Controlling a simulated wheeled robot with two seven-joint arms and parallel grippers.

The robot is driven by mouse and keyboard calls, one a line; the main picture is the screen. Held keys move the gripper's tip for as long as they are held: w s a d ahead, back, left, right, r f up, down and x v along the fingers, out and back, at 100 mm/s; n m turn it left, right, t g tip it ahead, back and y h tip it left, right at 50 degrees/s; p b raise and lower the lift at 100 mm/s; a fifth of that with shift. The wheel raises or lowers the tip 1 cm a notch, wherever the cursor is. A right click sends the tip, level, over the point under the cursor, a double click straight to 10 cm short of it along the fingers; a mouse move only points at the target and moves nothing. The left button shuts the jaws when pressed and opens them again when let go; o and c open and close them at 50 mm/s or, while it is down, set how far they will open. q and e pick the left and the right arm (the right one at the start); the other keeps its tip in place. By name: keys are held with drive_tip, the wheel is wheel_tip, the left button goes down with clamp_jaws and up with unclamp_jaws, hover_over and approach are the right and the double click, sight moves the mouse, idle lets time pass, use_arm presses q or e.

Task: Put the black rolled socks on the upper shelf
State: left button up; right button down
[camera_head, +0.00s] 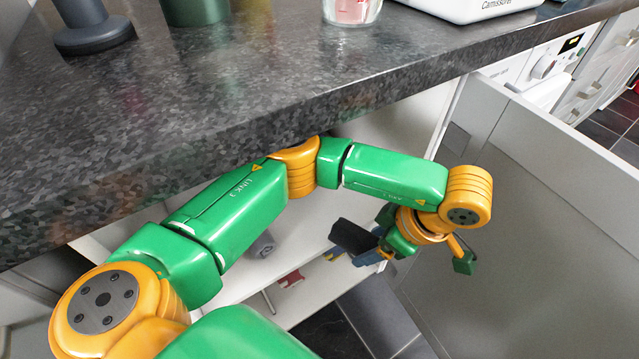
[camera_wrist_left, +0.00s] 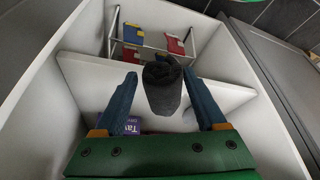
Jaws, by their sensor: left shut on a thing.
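My left gripper (camera_head: 362,243) is shut on the black rolled socks (camera_head: 350,236), at the front of an open white cupboard under the worktop. In the left wrist view the black rolled socks (camera_wrist_left: 162,86) sit between the two blue fingers of my left gripper (camera_wrist_left: 163,92), their rolled end facing away. A white shelf board (camera_head: 300,232) shows inside the cupboard in the head view, beside and behind the socks; a shelf board also shows in the left wrist view (camera_wrist_left: 90,88). I cannot tell whether the socks touch a board. My right gripper is not in view.
A dark speckled worktop (camera_head: 230,100) overhangs the cupboard. An open grey door (camera_head: 540,190) stands to the right. A metal rack with red, blue and yellow items (camera_wrist_left: 148,38) and a purple box (camera_wrist_left: 133,125) show in the wrist view. A small grey object (camera_head: 262,245) is inside.

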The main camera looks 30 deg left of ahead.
use_arm(q)
drive_tip(key=w+a, duration=0.1)
drive_tip(key=a, duration=0.3)
drive_tip(key=w+a, duration=0.2)
drive_tip(key=a, duration=0.1)
drive_tip(key=w+a, duration=0.1)
drive_tip(key=a, duration=0.3)
drive_tip(key=shift+w+a+f+b, duration=0.1)
drive_tip(key=shift+w+a+b, duration=0.2)
drive_tip(key=shift+w+b, duration=0.1)
wheel_tip(320, 180, down, 4)
drive_tip(key=shift+a+r+b, duration=0.1)
drive_tip(key=shift+r+b, duration=0.1)
drive_tip(key=shift+b, duration=0.3)
drive_tip(key=shift+w, duration=0.1)
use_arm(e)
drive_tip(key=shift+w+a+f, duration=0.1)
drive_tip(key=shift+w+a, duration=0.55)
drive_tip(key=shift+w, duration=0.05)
use_arm(q)
drive_tip(key=o, duration=1.3)
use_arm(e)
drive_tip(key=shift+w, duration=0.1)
